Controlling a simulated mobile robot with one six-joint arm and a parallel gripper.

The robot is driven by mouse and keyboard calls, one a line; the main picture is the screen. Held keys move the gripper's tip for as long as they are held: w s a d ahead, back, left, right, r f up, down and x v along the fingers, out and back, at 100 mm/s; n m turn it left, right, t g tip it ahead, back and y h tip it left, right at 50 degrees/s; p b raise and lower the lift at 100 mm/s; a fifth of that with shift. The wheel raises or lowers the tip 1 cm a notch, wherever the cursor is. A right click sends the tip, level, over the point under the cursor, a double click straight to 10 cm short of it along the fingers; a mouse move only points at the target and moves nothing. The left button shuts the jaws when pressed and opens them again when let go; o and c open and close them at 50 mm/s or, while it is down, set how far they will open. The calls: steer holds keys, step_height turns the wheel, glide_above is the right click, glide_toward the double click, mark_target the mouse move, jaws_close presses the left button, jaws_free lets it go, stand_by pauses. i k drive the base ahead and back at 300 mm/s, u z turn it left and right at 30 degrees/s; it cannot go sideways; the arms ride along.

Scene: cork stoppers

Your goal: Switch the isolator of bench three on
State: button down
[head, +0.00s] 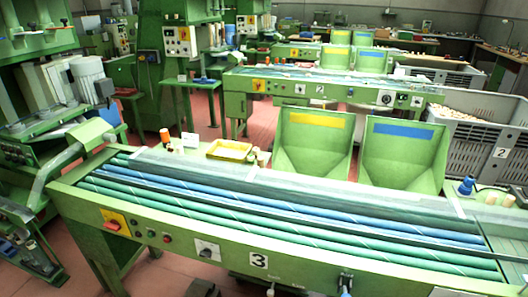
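Bench three (225,262) stands in the foreground of the head view, a green roller bench with a "3" plate (258,261) on its front rail. On the rail's left end is a yellow plate with a red switch (114,222). To its right are small green and red buttons (166,238), then a dark rotary knob on a pale plate (207,250). The picture does not clearly show which of these is the isolator, and the switch positions are too small to read. My gripper is not in view.
Bench two (240,82) stands behind with similar controls. Two green hoppers (313,145) (404,153) and a grey crate (480,150) stand behind bench three. Green machines (60,90) fill the left. Red floor (150,275) shows below the front rail, with a dark object (203,288) on it.

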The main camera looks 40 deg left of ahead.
mark_target(114, 226)
steer(key=u, duration=2.9)
steer(key=i, duration=1.8)
steer(key=u, duration=0.1)
